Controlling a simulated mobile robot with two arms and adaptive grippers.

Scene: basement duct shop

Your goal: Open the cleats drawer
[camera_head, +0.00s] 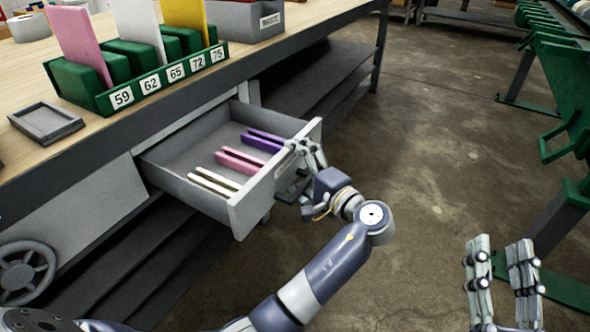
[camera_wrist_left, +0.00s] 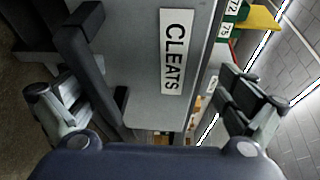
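The cleats drawer (camera_head: 190,170) is pulled out from under the bench. Purple, pink and cream strips lie inside it. Its front carries a label reading CLEATS (camera_wrist_left: 177,52) and a dark bar handle (camera_wrist_left: 90,65). My left gripper (camera_head: 300,172) is at the outside of the drawer front, near the handle. In the left wrist view its fingers are spread wide, with the handle between them and nearer the left finger; I cannot tell whether they touch it. My right gripper (camera_head: 503,270) is open and empty over the floor at the lower right.
The bench top (camera_head: 30,85) bears a green rack (camera_head: 150,85) with numbered slots, a small grey tray (camera_head: 46,122) and a grey bin (camera_head: 245,18). A handwheel (camera_head: 25,268) is at the lower left. Green metal frames (camera_head: 560,135) stand at the right. The floor (camera_head: 430,130) between is clear.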

